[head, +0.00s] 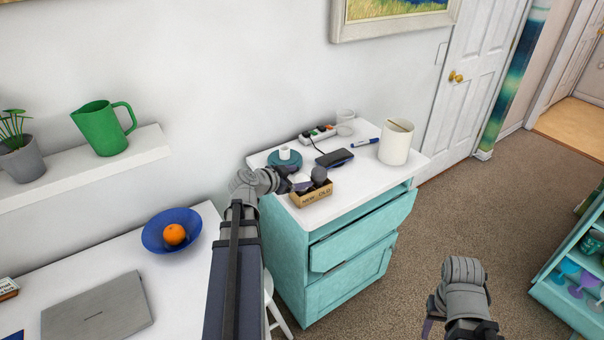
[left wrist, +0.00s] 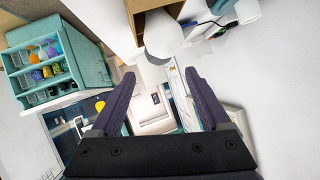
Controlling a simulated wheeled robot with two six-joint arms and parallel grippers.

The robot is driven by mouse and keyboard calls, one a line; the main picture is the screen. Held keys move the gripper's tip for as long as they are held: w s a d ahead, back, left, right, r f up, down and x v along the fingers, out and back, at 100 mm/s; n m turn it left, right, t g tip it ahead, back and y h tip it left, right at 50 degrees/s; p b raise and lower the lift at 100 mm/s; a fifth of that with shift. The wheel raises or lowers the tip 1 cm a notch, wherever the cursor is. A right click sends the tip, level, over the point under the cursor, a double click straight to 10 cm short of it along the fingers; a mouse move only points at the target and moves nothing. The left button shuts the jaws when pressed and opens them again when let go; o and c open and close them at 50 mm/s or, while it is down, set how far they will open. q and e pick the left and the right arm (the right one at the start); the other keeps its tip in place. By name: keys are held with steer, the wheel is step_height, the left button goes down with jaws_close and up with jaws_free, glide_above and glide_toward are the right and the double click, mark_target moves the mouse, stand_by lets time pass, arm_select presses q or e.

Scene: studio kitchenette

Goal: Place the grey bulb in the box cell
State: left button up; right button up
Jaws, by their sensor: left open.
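The small cardboard box (head: 312,196), marked NEW and OLD on its front, stands at the near edge of the white dresser top. The dark grey bulb (head: 319,174) shows above the box's right part; its lower end is hidden, so I cannot tell how it sits. A pale rounded thing (head: 300,180) shows at the box's left part. My left gripper (head: 289,185) is beside the box's left end, open. In the left wrist view its fingers (left wrist: 160,76) are apart with nothing between them; a white rounded thing (left wrist: 163,36) lies beyond them. My right gripper (head: 430,327) is partly cut off, low on the right.
On the dresser top (head: 385,176) are a teal base with a white post (head: 284,156), a black phone (head: 334,158), a power strip (head: 318,134), a blue marker (head: 364,143) and a white canister (head: 396,142). A drawer (head: 362,232) stands partly open.

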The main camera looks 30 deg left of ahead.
arm_select(q)
steer(key=s+d+f+g+h, duration=0.1)
steer(key=d+f+g, duration=0.15)
steer(key=d, duration=0.55)
steer(key=s+d+f+m+g+h, duration=0.1)
steer(key=d+f+g, duration=0.15)
steer(key=d, duration=0.65)
steer(key=s+d+f+g+h, duration=0.1)
steer(key=d+f+g, duration=0.15)
steer(key=d, duration=0.55)
steer(key=s+d+f+n+g+y, duration=0.1)
steer(key=s+d+f+g+y, duration=0.1)
steer(key=s+d, duration=0.4)
steer(key=s+d+f+g+y, duration=0.2)
steer(key=s+d+g+y, duration=0.1)
steer(key=s+d, duration=0.4)
steer(key=shift+s+d+f+n+y, duration=0.15)
steer(key=shift+s+f+n+y, duration=0.1)
steer(key=shift+s+n+y, duration=0.2)
steer(key=shift+w, duration=0.1)
